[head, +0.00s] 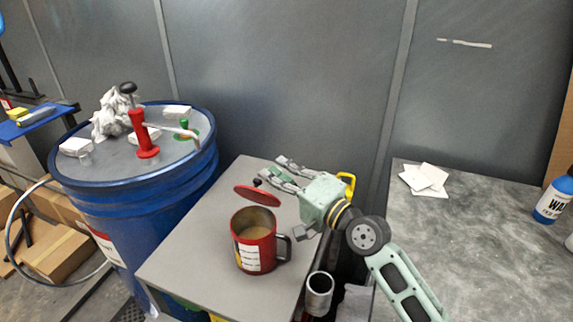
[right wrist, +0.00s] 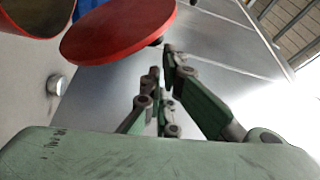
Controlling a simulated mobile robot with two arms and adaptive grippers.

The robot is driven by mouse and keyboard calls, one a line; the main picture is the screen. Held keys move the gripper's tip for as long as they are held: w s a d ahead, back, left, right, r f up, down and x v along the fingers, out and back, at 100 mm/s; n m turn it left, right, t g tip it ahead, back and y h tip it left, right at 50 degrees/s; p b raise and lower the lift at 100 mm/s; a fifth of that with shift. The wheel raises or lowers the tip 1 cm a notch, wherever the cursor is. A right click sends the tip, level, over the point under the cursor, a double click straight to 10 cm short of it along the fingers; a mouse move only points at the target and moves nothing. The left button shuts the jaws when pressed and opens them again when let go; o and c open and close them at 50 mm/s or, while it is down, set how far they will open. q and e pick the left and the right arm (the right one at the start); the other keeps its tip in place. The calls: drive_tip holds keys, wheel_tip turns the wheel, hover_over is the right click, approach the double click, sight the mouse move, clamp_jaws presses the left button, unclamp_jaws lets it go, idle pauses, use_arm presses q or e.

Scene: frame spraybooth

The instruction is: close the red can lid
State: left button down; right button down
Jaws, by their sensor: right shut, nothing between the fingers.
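The red can (head: 254,252) stands upright on the grey cart top, with a handle on its right and a tan content showing inside. Its red lid (head: 256,196) is open, raised above the far side of the rim, with a small black knob. In the right wrist view the lid (right wrist: 118,32) is beside the can's rim (right wrist: 35,30). My right gripper (head: 276,165) is shut and empty, just behind and right of the lid. In the right wrist view its fingertips are close to the lid's edge by the knob; contact cannot be told. My left gripper is not in view.
A blue drum (head: 130,185) stands left, bearing a red-handled tool (head: 143,135), rags and white blocks. A metal cup (head: 319,290) is at the cart's right edge. A grey table (head: 480,250) on the right holds white sheets (head: 425,179) and a blue bottle (head: 553,200).

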sight(268, 194)
drive_tip(key=shift+s+a, duration=0.2)
drive_tip(key=shift+s, duration=0.3)
drive_tip(key=shift+s+a+f+n, duration=0.15)
drive_tip(key=shift+s+n, duration=0.25)
drive_tip(key=shift+s+a+f+n, duration=0.1)
drive_tip(key=shift+s+n, duration=0.3)
drive_tip(key=shift+s+a+f, duration=0.15)
drive_tip(key=shift+s, duration=0.35)
drive_tip(key=shift+s+a+f, duration=0.15)
drive_tip(key=shift+s, duration=0.3)
drive_tip(key=shift+s+a+f, duration=0.15)
drive_tip(key=shift+s, duration=0.35)
drive_tip(key=shift+s+a+f, duration=0.15)
drive_tip(key=shift+s+f, duration=0.2)
drive_tip(key=shift+s, duration=0.15)
drive_tip(key=shift+s+a+f, duration=0.25)
drive_tip(key=shift+s+f, duration=0.45)
